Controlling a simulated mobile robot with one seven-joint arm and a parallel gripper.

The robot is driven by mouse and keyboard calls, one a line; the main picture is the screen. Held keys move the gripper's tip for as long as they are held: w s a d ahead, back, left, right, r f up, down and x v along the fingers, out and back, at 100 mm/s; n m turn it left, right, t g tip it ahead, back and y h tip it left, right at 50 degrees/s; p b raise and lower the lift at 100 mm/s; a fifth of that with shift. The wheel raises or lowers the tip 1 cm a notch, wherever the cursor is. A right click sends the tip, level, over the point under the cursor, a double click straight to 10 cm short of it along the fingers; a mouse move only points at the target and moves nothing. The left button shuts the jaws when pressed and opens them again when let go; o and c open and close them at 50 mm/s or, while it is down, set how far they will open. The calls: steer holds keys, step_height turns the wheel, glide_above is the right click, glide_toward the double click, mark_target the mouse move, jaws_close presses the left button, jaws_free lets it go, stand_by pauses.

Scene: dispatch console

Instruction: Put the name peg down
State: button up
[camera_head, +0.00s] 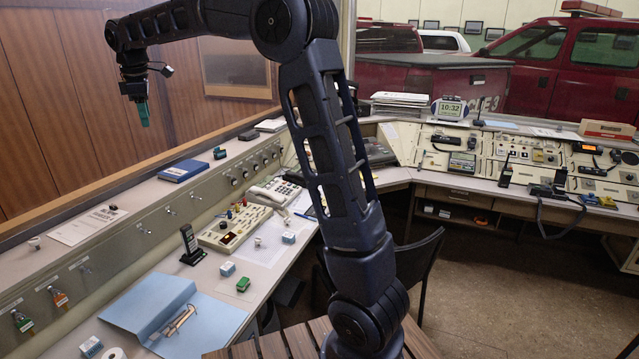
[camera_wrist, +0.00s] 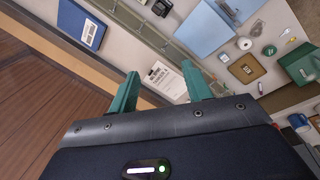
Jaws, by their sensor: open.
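My gripper (camera_head: 144,118) hangs high over the left counter, pointing down, in front of the wood-panelled wall. In the wrist view its two teal fingers (camera_wrist: 161,90) stand apart, with nothing held between them. I cannot pick out the name peg for certain. Small coloured pegs (camera_head: 236,207) stand on a beige panel (camera_head: 222,236) on the left counter, well below and to the right of my gripper; they are too small to read. A printed sheet (camera_wrist: 171,83) shows beyond the fingers, and lies on the ledge in the head view (camera_head: 87,226).
A blue book (camera_head: 183,171) lies on the raised ledge. Below are an upright handset (camera_head: 190,242), a telephone (camera_head: 275,191), small blocks, a blue folder (camera_head: 150,301) and tagged keys (camera_head: 58,297) on hooks. The air around my gripper looks clear.

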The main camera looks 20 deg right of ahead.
steer(key=s+d+m+t, duration=0.1)
steer(key=s+d+m, duration=0.55)
steer(key=d, duration=0.75)
steer(key=s+d+m, duration=0.3)
steer(key=s+d, duration=0.6)
steer(key=d, duration=0.4)
steer(key=s+d+f+m, duration=0.4)
steer(key=s+d+f, duration=0.2)
steer(key=s, duration=0.3)
steer(key=s+d+f+m+t, duration=0.1)
steer(key=s+d+f+m, duration=0.4)
steer(key=s+d+f, duration=0.2)
steer(key=s+f, duration=0.1)
steer(key=s, duration=0.1)
steer(key=shift+s+d, duration=0.25)
steer(key=shift+s, duration=0.1)
steer(key=shift+o, duration=0.5)
steer(key=shift+w, duration=0.1)
